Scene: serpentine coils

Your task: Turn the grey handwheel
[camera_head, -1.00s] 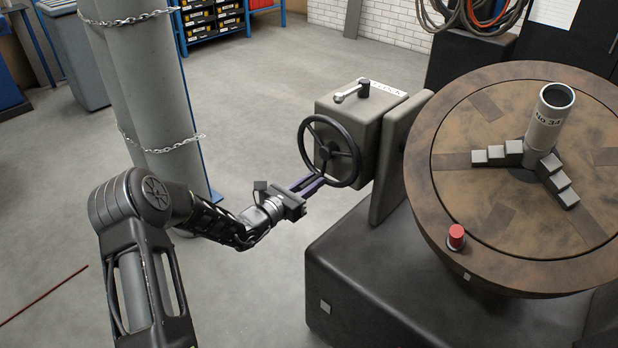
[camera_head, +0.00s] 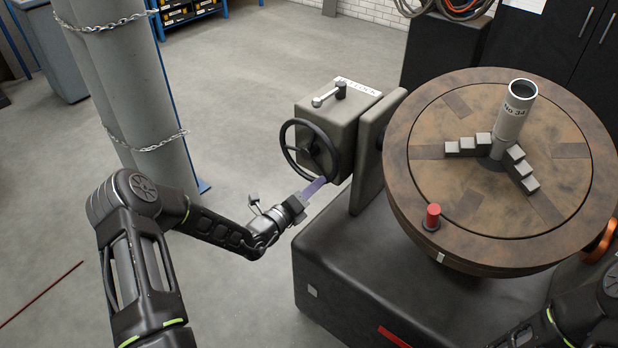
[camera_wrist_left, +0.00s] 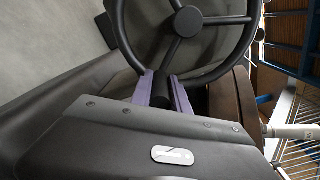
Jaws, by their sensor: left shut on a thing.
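The handwheel (camera_head: 284,150) is a dark spoked wheel on the front of a grey box (camera_head: 338,118) marked with a label. It also shows in the left wrist view, with its hub (camera_wrist_left: 187,22) near the top. My left gripper (camera_head: 318,184) has its purple fingers on the wheel's lower rim. In the left wrist view, the two fingers (camera_wrist_left: 164,92) stand on either side of a dark part at the lower rim, and the gripper is shut on it. The right gripper is out of view; only part of my right arm shows at the lower right.
A round brown table (camera_head: 460,225) with a stepped fixture, a grey tube (camera_head: 514,112) and a red knob (camera_head: 432,216) stands to the right, above a dark base (camera_head: 360,270). Grey columns (camera_head: 130,90) with chains stand at the left. Floor between columns and box is clear.

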